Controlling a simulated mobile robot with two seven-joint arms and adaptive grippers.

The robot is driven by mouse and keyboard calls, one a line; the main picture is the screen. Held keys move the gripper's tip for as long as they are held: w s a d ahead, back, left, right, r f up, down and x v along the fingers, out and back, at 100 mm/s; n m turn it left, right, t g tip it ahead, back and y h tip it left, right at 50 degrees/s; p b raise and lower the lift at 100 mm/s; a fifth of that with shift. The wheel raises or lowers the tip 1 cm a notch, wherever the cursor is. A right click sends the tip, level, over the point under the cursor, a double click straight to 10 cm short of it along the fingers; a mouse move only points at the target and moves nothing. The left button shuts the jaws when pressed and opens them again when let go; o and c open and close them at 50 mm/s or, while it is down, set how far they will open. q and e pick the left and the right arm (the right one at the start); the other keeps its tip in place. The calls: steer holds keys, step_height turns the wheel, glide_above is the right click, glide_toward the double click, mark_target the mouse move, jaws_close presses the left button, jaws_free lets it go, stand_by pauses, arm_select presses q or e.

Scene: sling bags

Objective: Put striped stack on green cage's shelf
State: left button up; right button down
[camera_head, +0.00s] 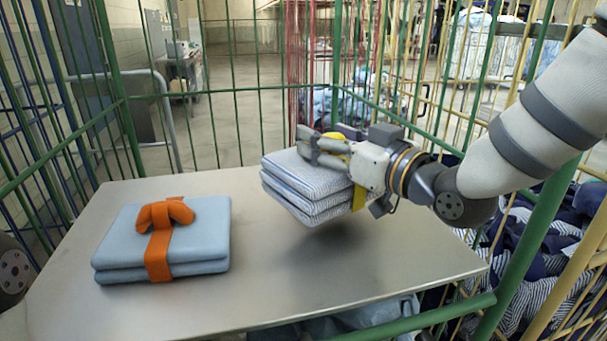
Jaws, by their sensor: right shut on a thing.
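The striped stack (304,187) is a folded pile of blue-and-white striped cloth with a yellow band partly showing at its right side. My right gripper (325,150) comes in from the right and is shut on the stack. The stack is slightly tilted and appears just above the shelf, with a shadow below it. The green cage's shelf (250,300) is a flat grey metal board inside the green bars. My left gripper is not in view.
A light blue folded stack (195,235) tied with an orange band (158,250) lies on the shelf's left side. Green bars (232,120) enclose the back and sides. Striped and navy laundry (530,260) fills a yellow cage at right. The shelf's front middle is clear.

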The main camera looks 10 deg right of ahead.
step_height(320, 180, down, 4)
steer(key=shift+f, duration=0.1)
steer(key=shift+f, duration=0.1)
steer(key=c, duration=0.6)
jaws_free()
steer(key=shift+o, duration=0.2)
